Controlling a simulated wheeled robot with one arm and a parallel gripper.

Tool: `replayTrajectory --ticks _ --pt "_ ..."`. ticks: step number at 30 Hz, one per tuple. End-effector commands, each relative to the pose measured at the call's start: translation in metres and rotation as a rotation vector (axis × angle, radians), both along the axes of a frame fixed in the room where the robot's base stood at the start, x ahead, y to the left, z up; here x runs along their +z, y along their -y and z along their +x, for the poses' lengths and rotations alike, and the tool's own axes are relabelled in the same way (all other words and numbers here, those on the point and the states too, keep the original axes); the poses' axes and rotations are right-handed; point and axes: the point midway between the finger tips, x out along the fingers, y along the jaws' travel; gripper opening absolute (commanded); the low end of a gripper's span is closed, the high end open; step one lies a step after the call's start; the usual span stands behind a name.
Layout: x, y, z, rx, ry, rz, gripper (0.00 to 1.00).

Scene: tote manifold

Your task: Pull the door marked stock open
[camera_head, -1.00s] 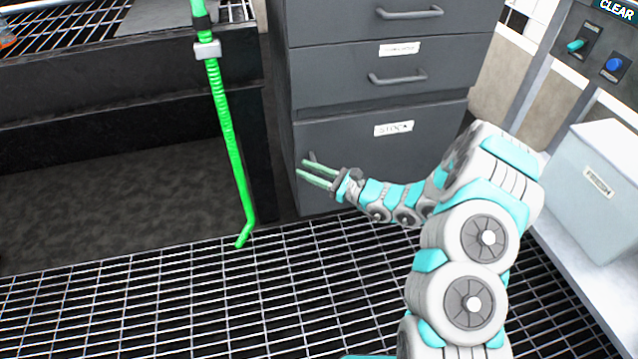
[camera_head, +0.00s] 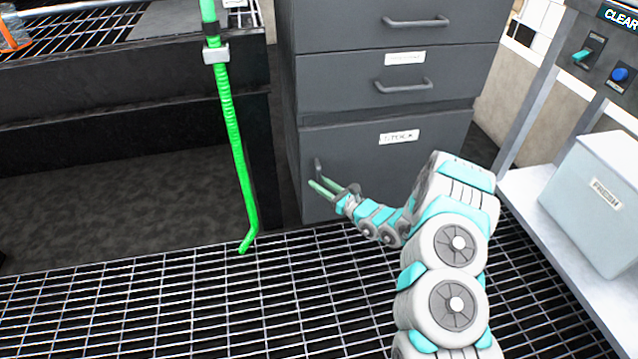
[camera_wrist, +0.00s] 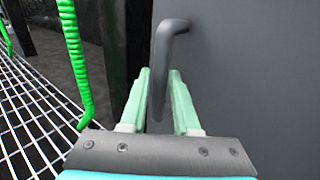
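The door marked STOCK (camera_head: 440,165) is the dark grey lower front of the cabinet, and it looks shut. Its white label (camera_head: 399,137) is near the top edge. A dark vertical bar handle (camera_head: 318,167) is at the door's left side; it also shows in the wrist view (camera_wrist: 161,65). My gripper (camera_head: 317,182) is at this handle with its pale green fingers open. In the wrist view my gripper (camera_wrist: 160,80) has one finger on each side of the handle, with narrow gaps. The lower end of the handle is hidden by my gripper.
Two drawers with bar handles (camera_head: 403,86) are above the door. A green hose (camera_head: 236,140) hangs left of the cabinet by a dark bench (camera_head: 130,88). A grey bin (camera_head: 600,200) stands on a shelf at right.

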Motion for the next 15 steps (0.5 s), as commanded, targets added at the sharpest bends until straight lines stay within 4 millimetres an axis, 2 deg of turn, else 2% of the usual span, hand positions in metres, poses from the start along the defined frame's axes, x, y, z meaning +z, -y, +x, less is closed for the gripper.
replayTrajectory --ticks 11,15 --pt "0.0001 -0.0051 0.0038 0.001 -0.001 0.001 0.29" --pt "0.0 -0.0051 0.0036 0.001 -0.001 0.001 0.13"
